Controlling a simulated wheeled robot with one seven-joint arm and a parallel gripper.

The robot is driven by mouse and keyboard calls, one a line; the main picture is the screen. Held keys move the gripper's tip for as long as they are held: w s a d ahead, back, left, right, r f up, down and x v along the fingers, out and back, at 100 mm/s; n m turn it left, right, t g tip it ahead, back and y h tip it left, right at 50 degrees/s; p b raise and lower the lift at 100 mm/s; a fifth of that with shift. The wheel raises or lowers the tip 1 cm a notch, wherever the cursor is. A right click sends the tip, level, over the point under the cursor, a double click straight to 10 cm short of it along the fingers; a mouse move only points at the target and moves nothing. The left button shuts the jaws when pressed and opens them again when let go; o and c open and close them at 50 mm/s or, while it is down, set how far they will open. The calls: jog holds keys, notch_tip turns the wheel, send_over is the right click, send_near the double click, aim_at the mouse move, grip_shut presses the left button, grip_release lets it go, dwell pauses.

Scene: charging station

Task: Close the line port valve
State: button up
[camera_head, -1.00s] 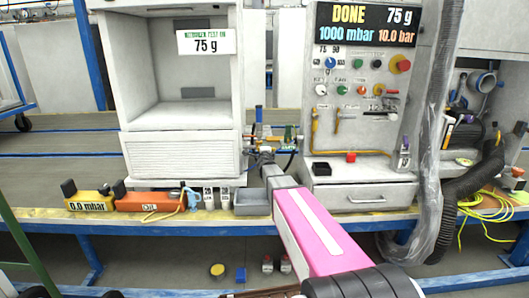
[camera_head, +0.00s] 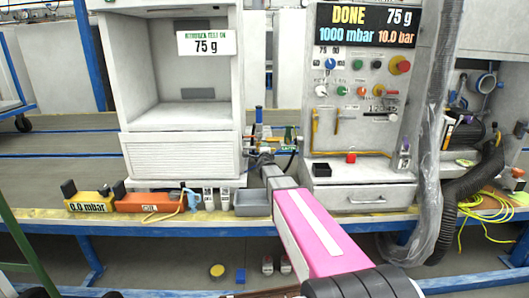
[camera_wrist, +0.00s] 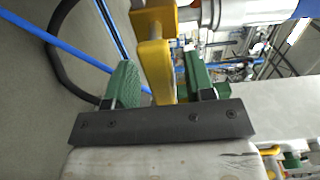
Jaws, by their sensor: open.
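A yellow valve lever (camera_wrist: 155,72) shows in the wrist view, hanging from a yellow block on a silver metal fitting (camera_wrist: 228,14). My gripper (camera_wrist: 159,70) has two green-padded fingers, one on each side of the lever. In the head view, my gripper (camera_head: 265,160) reaches the pipes and valves (camera_head: 270,140) between the white chamber and the control panel. My gripper and the pipes are small there, and the lever cannot be made out.
The white chamber (camera_head: 183,158) stands left and the control cabinet (camera_head: 385,172) right, reading DONE, 1000 mbar and 10.0 bar. A grey bin (camera_head: 253,208), orange box (camera_head: 147,203) and yellow gauge box (camera_head: 88,203) sit on the bench. A plastic-wrapped hose (camera_head: 430,150) hangs at right.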

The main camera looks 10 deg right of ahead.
jog(key=s+a, duration=0.1)
jog(key=s, duration=0.9)
jog(key=shift+s+a, duration=0.25)
jog(key=shift+s, duration=0.1)
